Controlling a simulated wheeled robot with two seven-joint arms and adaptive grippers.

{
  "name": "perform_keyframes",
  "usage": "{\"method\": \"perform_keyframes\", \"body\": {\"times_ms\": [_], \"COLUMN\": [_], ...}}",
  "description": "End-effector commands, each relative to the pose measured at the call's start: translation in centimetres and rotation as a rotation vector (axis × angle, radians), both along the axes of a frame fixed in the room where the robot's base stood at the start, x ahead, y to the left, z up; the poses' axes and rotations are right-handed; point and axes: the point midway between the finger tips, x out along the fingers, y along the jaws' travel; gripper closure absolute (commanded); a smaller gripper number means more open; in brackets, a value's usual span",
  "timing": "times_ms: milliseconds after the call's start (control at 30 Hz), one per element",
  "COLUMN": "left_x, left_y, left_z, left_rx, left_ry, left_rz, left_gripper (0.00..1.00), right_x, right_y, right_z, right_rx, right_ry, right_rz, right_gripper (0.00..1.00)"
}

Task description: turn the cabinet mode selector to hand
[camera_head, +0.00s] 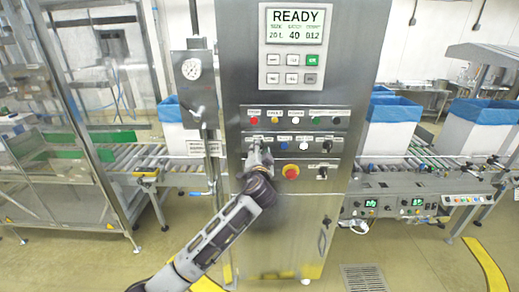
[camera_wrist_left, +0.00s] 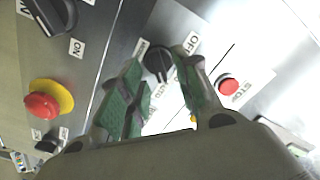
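The steel cabinet (camera_head: 345,60) stands in the middle of the head view, with rows of buttons and knobs on its front. My left gripper (camera_head: 258,146) is raised to the left end of the panel's second row and hides part of it. In the left wrist view a black selector knob (camera_wrist_left: 157,58) sits on a light label plate, with an OFF label beside it; the other labels are partly hidden or hard to read. My left gripper (camera_wrist_left: 163,66) is open, its green-padded fingers on either side of the knob. I cannot tell whether they touch it.
A red stop button (camera_wrist_left: 229,87) is close to the right finger. A red emergency button on yellow (camera_wrist_left: 43,104) and another black knob (camera_wrist_left: 50,14) are at the left; the emergency button (camera_head: 290,171) is right of my gripper in the head view. Conveyors with blue-lined boxes (camera_head: 392,125) flank the cabinet.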

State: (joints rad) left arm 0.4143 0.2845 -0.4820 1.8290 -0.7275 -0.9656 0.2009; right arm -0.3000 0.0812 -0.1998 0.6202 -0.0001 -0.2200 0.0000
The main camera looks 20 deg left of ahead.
Motion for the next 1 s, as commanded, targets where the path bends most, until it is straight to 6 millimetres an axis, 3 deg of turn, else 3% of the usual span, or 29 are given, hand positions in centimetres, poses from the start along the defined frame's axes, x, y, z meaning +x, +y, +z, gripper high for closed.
{"method": "perform_keyframes", "body": {"times_ms": [467, 733, 1000], "left_x": [0.67, 0.66, 0.66], "left_y": [0.20, 0.20, 0.17], "left_z": [-0.04, -0.04, -0.06], "left_rx": [0.000, 0.000, -0.002], "left_ry": [0.000, 0.000, 0.000], "left_rz": [0.000, 0.000, -0.001], "left_gripper": [0.68, 1.00, 1.00], "right_x": [0.00, -0.01, -0.01], "right_y": [-0.12, 0.01, 0.39], "right_z": [0.17, 0.17, 0.11], "right_rx": [-0.001, 0.000, 0.004], "right_ry": [0.000, 0.000, 0.000], "right_rz": [0.001, 0.000, -0.001], "right_gripper": [1.00, 1.00, 1.00]}}
